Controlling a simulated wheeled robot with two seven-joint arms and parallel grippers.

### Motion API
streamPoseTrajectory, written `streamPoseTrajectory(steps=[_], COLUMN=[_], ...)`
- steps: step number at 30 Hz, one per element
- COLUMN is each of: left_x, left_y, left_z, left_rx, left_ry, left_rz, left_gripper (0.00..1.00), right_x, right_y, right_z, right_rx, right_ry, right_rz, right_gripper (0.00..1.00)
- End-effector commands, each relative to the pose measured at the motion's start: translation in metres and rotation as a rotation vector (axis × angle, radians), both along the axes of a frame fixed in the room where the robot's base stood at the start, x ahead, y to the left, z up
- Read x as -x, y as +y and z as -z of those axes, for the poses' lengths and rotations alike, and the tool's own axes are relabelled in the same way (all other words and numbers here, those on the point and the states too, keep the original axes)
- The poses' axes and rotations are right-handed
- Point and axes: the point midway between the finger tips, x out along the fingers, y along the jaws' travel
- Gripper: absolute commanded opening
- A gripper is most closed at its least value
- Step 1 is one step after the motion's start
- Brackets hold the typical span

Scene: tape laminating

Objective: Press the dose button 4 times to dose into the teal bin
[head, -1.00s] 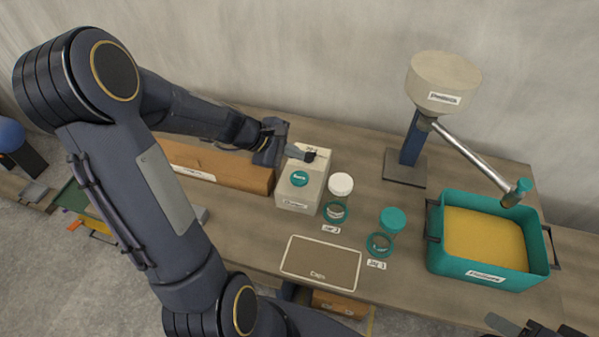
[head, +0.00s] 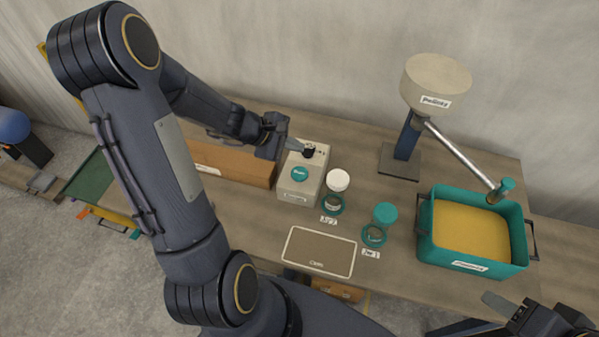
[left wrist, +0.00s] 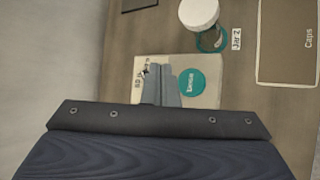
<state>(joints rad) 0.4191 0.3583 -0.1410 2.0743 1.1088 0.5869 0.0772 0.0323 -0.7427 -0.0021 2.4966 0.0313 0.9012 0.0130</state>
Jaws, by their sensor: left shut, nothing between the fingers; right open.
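The dose button is a round teal cap (head: 299,173) on top of a cream box (head: 297,190); it also shows in the left wrist view (left wrist: 192,83). A black knob (head: 308,152) sits behind it on the same box. My left gripper (head: 301,147) is shut and empty over the box's back part, close to the knob and beside the button. Whether it touches the box, I cannot tell. The teal bin (head: 432,254) holds yellow material, with a spout tip (head: 501,190) above its back right part. My right gripper (head: 505,312) is open at the lower right.
A cream hopper (head: 436,85) on a blue post feeds the slanted metal tube. Two jars, Jar 2 (head: 332,205) and Jar 1 (head: 374,235), stand right of the box with a white and a teal cap. A Caps tray (head: 320,252) lies in front. A brown block (head: 235,165) is left.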

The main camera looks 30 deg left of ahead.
Motion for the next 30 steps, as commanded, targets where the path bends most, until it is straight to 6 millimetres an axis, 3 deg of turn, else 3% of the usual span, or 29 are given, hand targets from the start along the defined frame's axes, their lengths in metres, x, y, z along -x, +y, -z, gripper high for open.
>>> streamPoseTrajectory(steps=[16,30], left_x=[0.0,0.0], left_y=[0.0,0.0], left_z=[0.075,0.081], left_rx=[0.0,0.0], left_ry=[0.0,0.0], left_rz=[0.0,0.0], left_gripper=[0.0,0.0], right_x=[0.0,0.0], right_y=[0.0,0.0], right_z=[0.063,0.07], right_rx=[0.0,0.0], right_ry=[0.0,0.0], right_rz=[0.0,0.0], right_gripper=[0.49,0.49])
